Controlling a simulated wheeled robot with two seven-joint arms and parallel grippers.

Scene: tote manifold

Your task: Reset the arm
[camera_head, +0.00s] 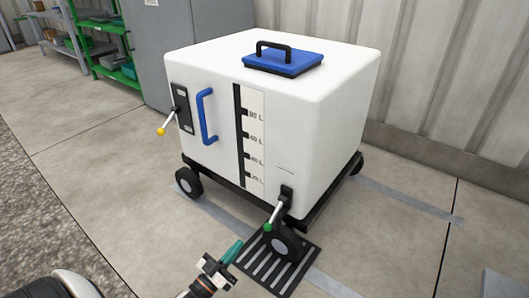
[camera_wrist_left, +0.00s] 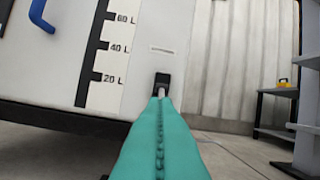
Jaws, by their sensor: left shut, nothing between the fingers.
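My left gripper (camera_head: 231,252) comes in at the bottom of the head view. Its teal fingers (camera_wrist_left: 160,140) are shut together with nothing between them. They point at the lower front of the white wheeled tote (camera_head: 310,130). A lever with a green knob (camera_head: 268,227) is on the tote's lower right, a little beyond the fingertips in the head view. In the left wrist view the fingers cover most of that lever, and only its dark mount (camera_wrist_left: 161,82) shows clearly. I cannot tell whether the fingers touch it. My right gripper is not in view.
The tote has a blue lid (camera_head: 284,63), a blue side handle (camera_head: 206,117) and a yellow-knobbed lever (camera_head: 162,131). A floor grate (camera_head: 262,265) lies under its near wheel. Green shelving (camera_head: 95,45) stands at the back left. The floor at left is clear.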

